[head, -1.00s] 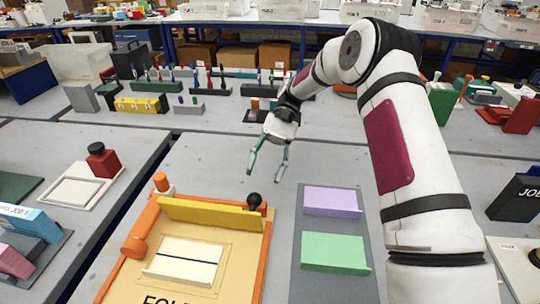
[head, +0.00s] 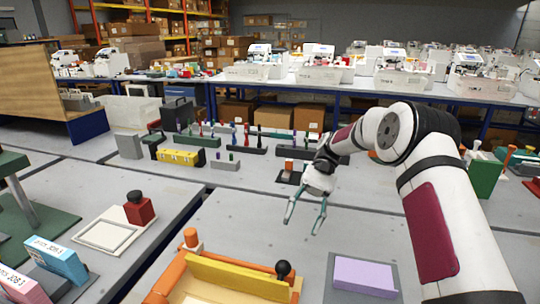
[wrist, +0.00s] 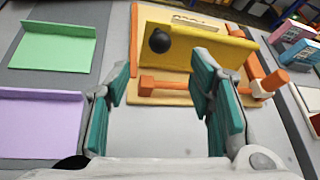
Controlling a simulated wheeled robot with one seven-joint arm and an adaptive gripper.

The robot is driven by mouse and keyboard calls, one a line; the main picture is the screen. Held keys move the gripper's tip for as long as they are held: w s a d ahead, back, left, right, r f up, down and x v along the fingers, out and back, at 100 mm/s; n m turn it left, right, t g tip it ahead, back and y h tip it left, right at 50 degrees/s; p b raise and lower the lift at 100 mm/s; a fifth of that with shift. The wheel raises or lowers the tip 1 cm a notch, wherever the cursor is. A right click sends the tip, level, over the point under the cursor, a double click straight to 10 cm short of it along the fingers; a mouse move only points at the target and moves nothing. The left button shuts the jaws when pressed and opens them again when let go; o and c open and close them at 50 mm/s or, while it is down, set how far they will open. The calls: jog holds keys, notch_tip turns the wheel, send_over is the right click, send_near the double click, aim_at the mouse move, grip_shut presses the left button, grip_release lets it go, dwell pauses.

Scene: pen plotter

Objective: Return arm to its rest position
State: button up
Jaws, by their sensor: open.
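My gripper (head: 305,218) is open and empty, held above the grey table in the head view. My arm is bent and reaches in from the right of the head view. Below the gripper stands an orange-framed folding board with a yellow bar (head: 238,276) and a black knob (head: 283,269). The yellow bar also shows at the top of the wrist view (wrist: 195,48).
A purple holder (head: 364,277) lies on a grey mat to the right; the wrist view also shows a green holder (wrist: 55,50). A red block (head: 139,209) stands on a white frame at left. A yellow box (head: 181,157) and pen racks stand behind.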

jog(key=s+d+r+n+t+h+p, duration=0.15)
jog(key=s+r+t+h+p, duration=0.45)
jog(key=s+r, duration=0.95)
jog(key=s+d+r+t, duration=0.1)
jog(key=s+d+t, duration=0.1)
jog(key=s, duration=0.3)
jog(key=s+d+r+n+t, duration=0.1)
jog(key=s+d+r+t, duration=0.1)
jog(key=s+t, duration=0.2)
jog(key=s+d+r+t+p, duration=0.1)
jog(key=s+d+r+t, duration=0.1)
jog(key=s, duration=0.5)
jog(key=shift+s+t+h, duration=0.4)
jog(key=shift+t, duration=0.1)
